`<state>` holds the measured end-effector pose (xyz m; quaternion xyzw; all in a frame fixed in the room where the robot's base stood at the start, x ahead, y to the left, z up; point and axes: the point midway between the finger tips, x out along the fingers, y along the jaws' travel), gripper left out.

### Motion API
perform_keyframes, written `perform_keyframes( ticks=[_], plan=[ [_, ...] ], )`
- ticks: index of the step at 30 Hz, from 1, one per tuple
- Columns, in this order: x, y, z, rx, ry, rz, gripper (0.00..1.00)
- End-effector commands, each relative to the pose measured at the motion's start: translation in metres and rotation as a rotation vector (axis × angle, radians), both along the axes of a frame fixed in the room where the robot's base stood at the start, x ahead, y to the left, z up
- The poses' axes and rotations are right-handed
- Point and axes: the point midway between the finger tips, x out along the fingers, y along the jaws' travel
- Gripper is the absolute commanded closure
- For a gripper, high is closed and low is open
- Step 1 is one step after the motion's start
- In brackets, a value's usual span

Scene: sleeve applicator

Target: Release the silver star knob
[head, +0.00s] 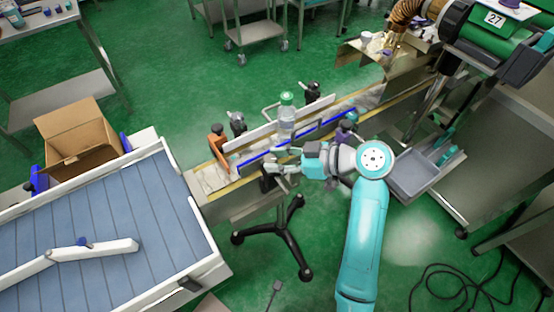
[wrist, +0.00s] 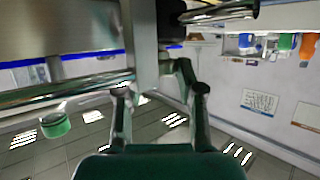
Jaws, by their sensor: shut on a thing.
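My gripper (head: 277,160) reaches in from the right to the near side of the conveyor rail, beside a dark clamp (head: 268,180). In the wrist view its two dark fingers (wrist: 160,92) close in on the lower end of a silver metal post (wrist: 144,45). The jaws are shut on the silver star knob. The knob is mostly hidden by the fingers, and its star shape cannot be made out in either view.
A clear bottle with a green cap (head: 287,115) stands upright between the rails (head: 295,140), just beyond my gripper. Black clamp knobs (head: 238,120) line the far rail.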

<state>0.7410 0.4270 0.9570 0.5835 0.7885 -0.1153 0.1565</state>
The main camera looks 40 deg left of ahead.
Motion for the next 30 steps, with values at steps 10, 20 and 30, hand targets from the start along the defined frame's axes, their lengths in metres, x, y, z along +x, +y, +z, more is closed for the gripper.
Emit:
perform_keyframes(
  ticks=[10, 20, 30],
  plan=[
    [0.0051, 0.002, -0.0001, -0.002, 0.0, 0.227, 0.97],
    [0.006, 0.0026, -0.0013, -0.004, 0.001, 0.313, 0.97],
    [0.0058, 0.0027, -0.0018, -0.004, 0.002, 0.321, 0.97]
  ],
)
